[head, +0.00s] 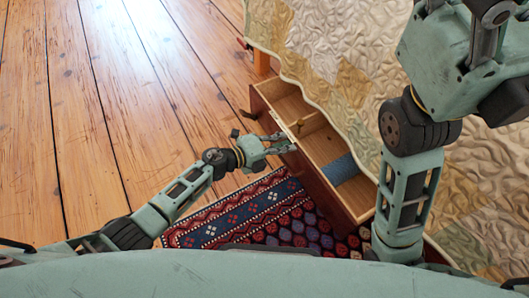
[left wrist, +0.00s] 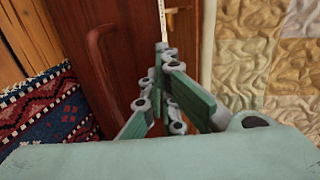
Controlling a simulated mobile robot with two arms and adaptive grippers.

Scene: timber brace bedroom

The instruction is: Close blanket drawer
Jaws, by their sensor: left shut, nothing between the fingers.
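The blanket drawer (head: 318,183) is a reddish-brown wooden drawer standing open beneath the quilted bed. Inside are a divider, a blue cloth-like item (head: 340,169) and a small brass-coloured piece (head: 298,125). My left gripper (head: 291,143) is shut and empty at the drawer's front panel. In the left wrist view, its fingertips (left wrist: 163,58) are close to the red-brown front, right of a curved handle (left wrist: 98,72); I cannot tell whether they touch. The right arm shows at the right of the head view, but its gripper is not in view.
A patterned rug (head: 245,214) lies on the floor before the drawer. The quilt (head: 350,45) hangs over the drawer's bed side. Bare plank floor (head: 95,110) is clear on the left.

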